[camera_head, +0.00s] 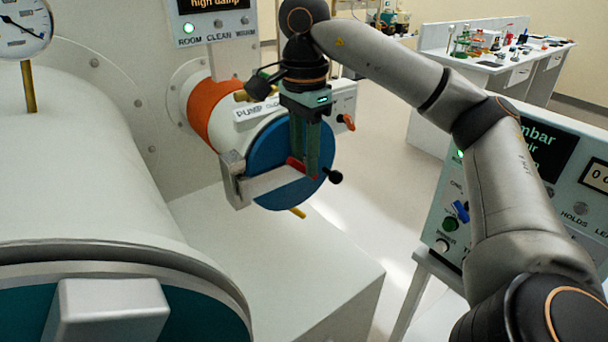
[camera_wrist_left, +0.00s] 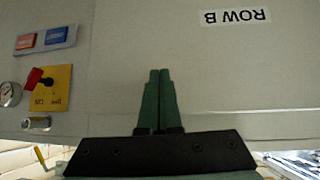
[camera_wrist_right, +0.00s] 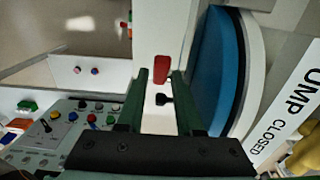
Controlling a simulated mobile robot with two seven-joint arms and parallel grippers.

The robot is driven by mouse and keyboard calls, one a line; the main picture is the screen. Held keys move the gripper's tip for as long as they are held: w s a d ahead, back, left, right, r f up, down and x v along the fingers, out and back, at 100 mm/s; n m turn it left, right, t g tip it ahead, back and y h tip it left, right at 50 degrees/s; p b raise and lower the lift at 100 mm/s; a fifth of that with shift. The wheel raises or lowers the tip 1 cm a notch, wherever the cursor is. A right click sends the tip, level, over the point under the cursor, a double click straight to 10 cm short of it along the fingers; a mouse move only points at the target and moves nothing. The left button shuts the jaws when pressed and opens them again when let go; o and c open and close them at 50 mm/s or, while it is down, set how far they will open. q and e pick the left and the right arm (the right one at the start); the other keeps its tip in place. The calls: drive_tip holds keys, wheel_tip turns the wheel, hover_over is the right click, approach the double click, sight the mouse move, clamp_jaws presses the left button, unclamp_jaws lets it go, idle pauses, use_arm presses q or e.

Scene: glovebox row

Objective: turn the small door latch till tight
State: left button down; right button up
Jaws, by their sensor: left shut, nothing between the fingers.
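The small door is a blue disc (camera_head: 262,150) on the end of the white and orange port, with a white bar (camera_head: 265,186) across it. Its red latch (camera_head: 294,166) sits on the bar, partly hidden by my right gripper (camera_head: 305,168). In the right wrist view the red latch (camera_wrist_right: 161,68) lies between the tips of the open right gripper (camera_wrist_right: 160,72), with a visible gap on both sides. A black knob (camera_head: 335,177) sticks out beside the door. My left gripper (camera_wrist_left: 159,72) is shut and empty in front of a grey panel; it is outside the head view.
A sign reading "CLOSED" (camera_wrist_right: 275,127) is beside the blue door. A large chamber (camera_head: 75,150) with its own door fills the left. A control panel (camera_head: 460,215) stands at the right, partly behind my right arm. A bench with glassware (camera_head: 505,62) is at the back.

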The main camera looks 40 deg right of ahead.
drive_tip(key=shift+f, duration=1.15)
clamp_jaws()
